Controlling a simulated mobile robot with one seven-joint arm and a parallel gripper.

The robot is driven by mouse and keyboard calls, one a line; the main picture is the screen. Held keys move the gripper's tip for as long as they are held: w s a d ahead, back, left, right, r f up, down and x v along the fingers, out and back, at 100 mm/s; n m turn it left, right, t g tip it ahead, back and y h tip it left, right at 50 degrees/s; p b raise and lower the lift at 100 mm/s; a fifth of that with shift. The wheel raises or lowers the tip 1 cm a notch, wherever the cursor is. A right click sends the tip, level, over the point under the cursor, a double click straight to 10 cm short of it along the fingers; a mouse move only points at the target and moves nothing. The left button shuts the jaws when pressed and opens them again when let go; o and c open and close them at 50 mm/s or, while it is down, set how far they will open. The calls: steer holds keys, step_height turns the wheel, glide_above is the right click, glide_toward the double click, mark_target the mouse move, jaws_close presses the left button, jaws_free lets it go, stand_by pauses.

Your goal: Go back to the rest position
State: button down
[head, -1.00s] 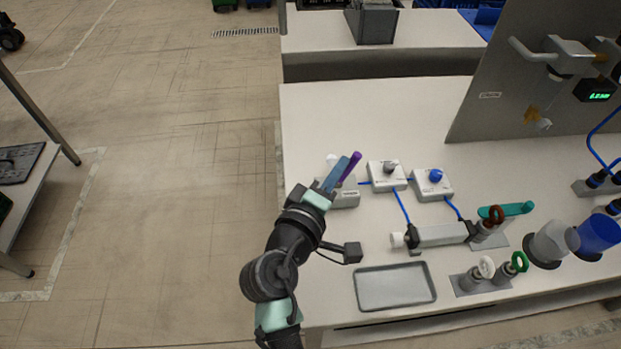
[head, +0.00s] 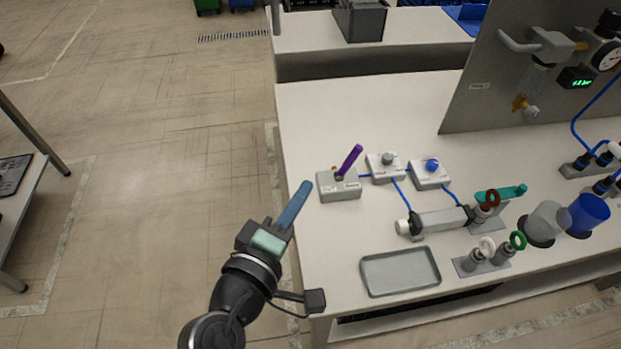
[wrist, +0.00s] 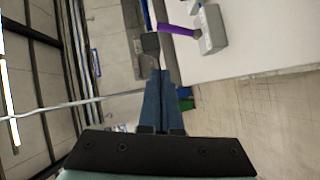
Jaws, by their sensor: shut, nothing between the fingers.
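My gripper (head: 303,188) is shut and empty, its blue fingers pressed together. In the head view it is over the floor beside the left edge of the white workbench (head: 330,110). It is left of and apart from the grey box with a purple lever (head: 349,162). In the wrist view the shut fingers (wrist: 160,78) point away from the camera, and the purple lever (wrist: 176,30) shows beyond them at the upper right.
On the bench are two white valve boxes (head: 430,175) with blue hoses, a grey cylinder (head: 442,220), an empty grey tray (head: 400,272) and a blue cup (head: 588,213). A grey panel with a gauge stands at the right. Open floor (head: 150,180) lies to the left.

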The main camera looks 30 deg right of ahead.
steer(key=shift+s+a+r, duration=0.1)
steer(key=shift+s+a, duration=0.05)
steer(key=shift+s, duration=0.15)
steer(key=shift+a, duration=0.1)
steer(key=w+a+r+m+t+y+p, duration=0.2)
steer(key=r+t, duration=0.1)
steer(key=r, duration=0.7)
steer(key=w+a+r+m+t+y+p, duration=0.1)
steer(key=w+a+r+t+y, duration=0.15)
steer(key=r, duration=0.75)
steer(key=w+a+r+m+t+y+p, duration=0.1)
steer(key=w+a+r+m+t+p, duration=0.15)
steer(key=r, duration=0.65)
steer(key=s+a+r+t+y, duration=0.1)
steer(key=s+r+t+y, duration=0.1)
steer(key=r, duration=0.5)
steer(key=s+a+r+t+y+p, duration=0.1)
steer(key=s+r+t, duration=0.3)
steer(key=r, duration=0.4)
steer(key=s+a+r+t+y+p, duration=0.1)
steer(key=s+a+r+t+y, duration=0.1)
steer(key=r, duration=0.6)
steer(key=shift+s+a+r+t+y, duration=0.2)
steer(key=shift+s+a+t+y, duration=0.2)
steer(key=shift+s+a+y, duration=0.55)
steer(key=shift+s+d, duration=0.1)
steer(key=shift+d, duration=0.15)
